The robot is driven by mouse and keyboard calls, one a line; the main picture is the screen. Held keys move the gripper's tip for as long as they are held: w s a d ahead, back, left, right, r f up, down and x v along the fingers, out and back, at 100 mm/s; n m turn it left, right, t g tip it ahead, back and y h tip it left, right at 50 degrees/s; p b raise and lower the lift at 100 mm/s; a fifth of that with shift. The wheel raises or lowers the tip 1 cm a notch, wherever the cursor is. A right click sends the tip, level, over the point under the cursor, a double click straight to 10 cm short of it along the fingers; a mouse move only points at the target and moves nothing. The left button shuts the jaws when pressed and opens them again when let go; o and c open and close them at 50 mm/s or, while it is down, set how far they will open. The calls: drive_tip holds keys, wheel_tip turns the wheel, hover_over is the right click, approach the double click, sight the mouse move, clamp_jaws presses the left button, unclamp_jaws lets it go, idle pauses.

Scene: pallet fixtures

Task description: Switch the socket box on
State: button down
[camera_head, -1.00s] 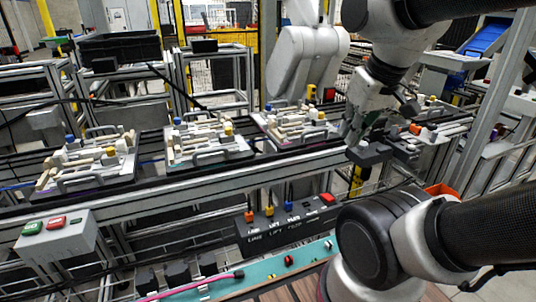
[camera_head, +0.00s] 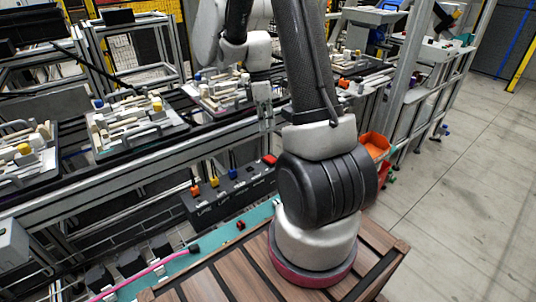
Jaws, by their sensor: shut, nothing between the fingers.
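The socket box (camera_head: 228,199) is a long dark box mounted along the front of the conveyor, with lettering on its face. Orange, yellow and blue plugs stand in its top. A red switch (camera_head: 270,160) sits at its right end. Whether the switch is on or off is too small to tell. My gripper (camera_head: 267,122) points down just above the switch in the picture, apart from it. It is shut and empty. My arm hides what lies to the right of the box.
Fixture pallets (camera_head: 135,122) with several parts stand on the conveyor behind the box. A teal strip (camera_head: 205,250) with a pink cable (camera_head: 150,277) lies in front. An orange bin (camera_head: 374,146) is at the right. The floor at far right is clear.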

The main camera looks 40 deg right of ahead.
drive_tip(key=w+n, duration=0.3)
drive_tip(key=n, duration=0.5)
approach(269, 160)
drive_tip(key=shift+t, duration=0.4)
drive_tip(key=f, duration=0.2)
drive_tip(key=s+f, duration=0.1)
drive_tip(key=f, duration=0.1)
drive_tip(key=s+f, duration=0.1)
drive_tip(key=f, duration=0.2)
drive_tip(key=shift+s+a, duration=0.1)
drive_tip(key=shift+a, duration=0.05)
